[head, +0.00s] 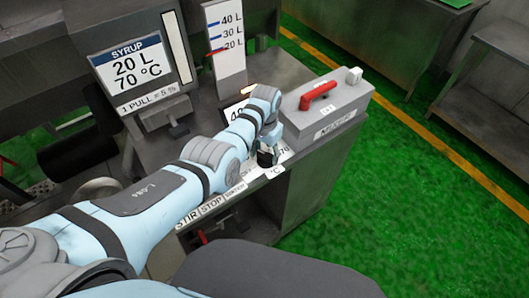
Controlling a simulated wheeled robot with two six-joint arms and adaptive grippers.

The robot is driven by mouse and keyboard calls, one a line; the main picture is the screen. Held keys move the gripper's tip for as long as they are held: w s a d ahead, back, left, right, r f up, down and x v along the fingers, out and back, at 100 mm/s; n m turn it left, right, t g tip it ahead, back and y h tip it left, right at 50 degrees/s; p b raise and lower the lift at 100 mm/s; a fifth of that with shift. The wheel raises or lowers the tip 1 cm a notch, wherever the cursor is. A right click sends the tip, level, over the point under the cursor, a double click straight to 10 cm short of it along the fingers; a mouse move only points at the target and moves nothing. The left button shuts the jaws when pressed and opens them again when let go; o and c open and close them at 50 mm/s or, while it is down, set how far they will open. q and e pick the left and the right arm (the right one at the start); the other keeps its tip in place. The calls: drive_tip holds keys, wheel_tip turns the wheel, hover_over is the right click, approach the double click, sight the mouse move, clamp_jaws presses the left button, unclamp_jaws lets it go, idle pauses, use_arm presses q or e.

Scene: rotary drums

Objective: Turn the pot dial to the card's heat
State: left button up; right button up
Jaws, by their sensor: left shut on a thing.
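The card (130,72) stands at the back left of the counter. It reads SYRUP, 20 L, 70 °C, with "1 PULL = 5 %" below. The pot dial (265,159) is a dark knob near the counter's front edge, with a °C label below it and a partly covered 70 mark at its right. My left arm comes in from the left, and my left gripper (269,146) is shut on the dial from above. The gripper hides most of the dial, so its pointer cannot be read. My right gripper is not in view.
A mixer box (330,107) with a red handle (318,95) stands right of the dial. A level gauge (226,45) marked 20 to 40 L is behind. STIR and STOP labels (210,202) line the front edge. Green floor (400,190) lies open at right.

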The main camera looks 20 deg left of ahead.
use_arm(q)
drive_tip(key=m, duration=0.5)
drive_tip(key=shift+d, duration=0.1)
drive_tip(key=m, duration=0.6)
drive_tip(key=shift+f, duration=0.1)
drive_tip(key=m, duration=0.5)
drive_tip(key=shift+d, duration=0.15)
drive_tip(key=m, duration=0.6)
drive_tip(key=shift+f, duration=0.1)
drive_tip(key=shift+d, duration=0.1)
drive_tip(key=o, duration=1.1)
drive_tip(key=shift+w, duration=0.1)
drive_tip(key=shift+o, duration=0.2)
drive_tip(key=shift+w+r, duration=0.1)
drive_tip(key=shift+r, duration=0.1)
